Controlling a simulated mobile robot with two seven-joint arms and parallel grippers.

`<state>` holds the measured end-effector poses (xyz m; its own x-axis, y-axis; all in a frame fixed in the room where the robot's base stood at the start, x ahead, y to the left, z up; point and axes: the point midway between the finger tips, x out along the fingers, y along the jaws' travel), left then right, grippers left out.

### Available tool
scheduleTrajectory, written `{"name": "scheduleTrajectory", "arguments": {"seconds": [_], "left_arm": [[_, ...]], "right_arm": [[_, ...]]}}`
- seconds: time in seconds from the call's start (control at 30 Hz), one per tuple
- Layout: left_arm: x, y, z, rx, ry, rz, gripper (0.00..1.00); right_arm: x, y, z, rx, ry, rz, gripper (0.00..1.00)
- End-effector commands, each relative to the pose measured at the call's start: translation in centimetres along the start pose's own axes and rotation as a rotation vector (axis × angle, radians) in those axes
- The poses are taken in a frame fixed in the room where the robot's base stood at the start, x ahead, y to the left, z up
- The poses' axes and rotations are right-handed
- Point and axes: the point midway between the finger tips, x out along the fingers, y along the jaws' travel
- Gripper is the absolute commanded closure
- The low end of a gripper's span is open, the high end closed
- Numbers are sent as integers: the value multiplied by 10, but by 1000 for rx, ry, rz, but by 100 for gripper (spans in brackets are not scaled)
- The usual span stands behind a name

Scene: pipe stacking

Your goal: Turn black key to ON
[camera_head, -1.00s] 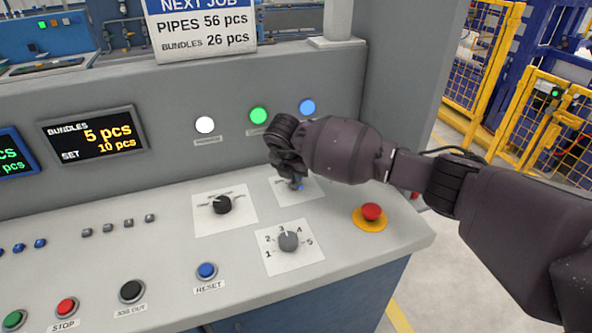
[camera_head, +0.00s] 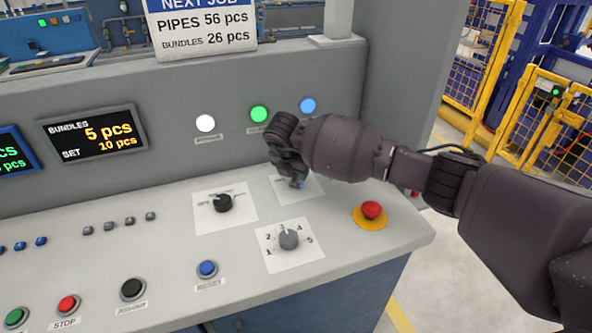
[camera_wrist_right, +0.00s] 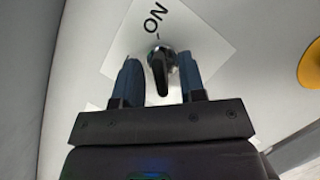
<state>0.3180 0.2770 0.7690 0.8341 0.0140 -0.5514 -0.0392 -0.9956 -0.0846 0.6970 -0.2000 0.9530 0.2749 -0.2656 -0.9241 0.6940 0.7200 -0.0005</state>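The black key (camera_wrist_right: 161,78) sits in a round metal lock on a white label plate (camera_wrist_right: 200,35) in the right wrist view. The word ON is printed above it, and its long side runs roughly toward that mark. My right gripper (camera_wrist_right: 160,80) has its two blue fingers on either side of the key, with small gaps visible. In the head view my right gripper (camera_head: 297,183) is low over the plate and hides the key. My left gripper is not in view.
A black selector knob (camera_head: 222,203) and a grey numbered knob (camera_head: 289,239) sit close by on the panel. A red emergency button (camera_head: 372,210) on a yellow base is to the right. The upright panel with lamps stands behind the gripper.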

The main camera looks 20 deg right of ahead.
Motion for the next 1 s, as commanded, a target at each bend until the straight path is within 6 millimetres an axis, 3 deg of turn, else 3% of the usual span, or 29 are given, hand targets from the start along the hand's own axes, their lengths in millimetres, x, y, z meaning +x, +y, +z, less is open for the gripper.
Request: {"name": "scheduleTrajectory", "arguments": {"seconds": [0.17,0.7,1.0], "left_arm": [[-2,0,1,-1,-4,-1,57],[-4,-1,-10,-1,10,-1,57],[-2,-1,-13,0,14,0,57]], "right_arm": [[-13,1,1,-1,-1,3,63],[-98,0,0,-1,0,1,63],[-108,0,0,1,0,0,63]]}}
